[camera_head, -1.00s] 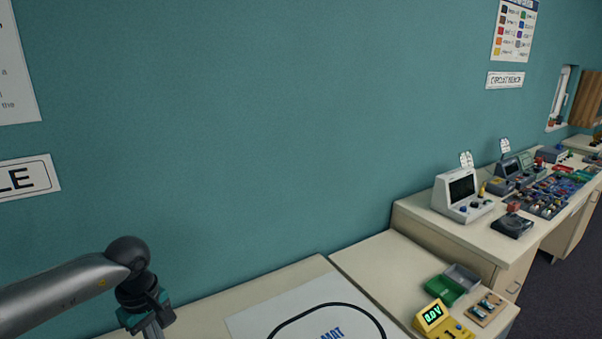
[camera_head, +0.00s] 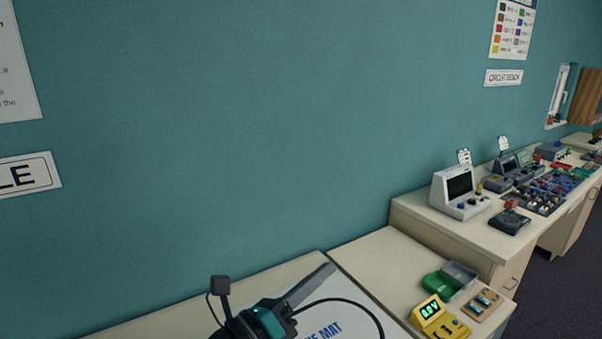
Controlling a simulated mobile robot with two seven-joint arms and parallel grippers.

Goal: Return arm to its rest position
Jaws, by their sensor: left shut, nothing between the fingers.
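My left gripper (camera_head: 326,270) is at the bottom centre of the head view, over or in front of the white mat. Its dark body has a teal part, and its grey fingers point up and to the right, pressed together with nothing between them. A small dark block on a stalk with a cable stands up at the left of the gripper body. The rest of the left arm is below the picture edge. My right gripper is not in view.
A grey console (camera_head: 458,194) stands on the farther counter. The teal wall is behind.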

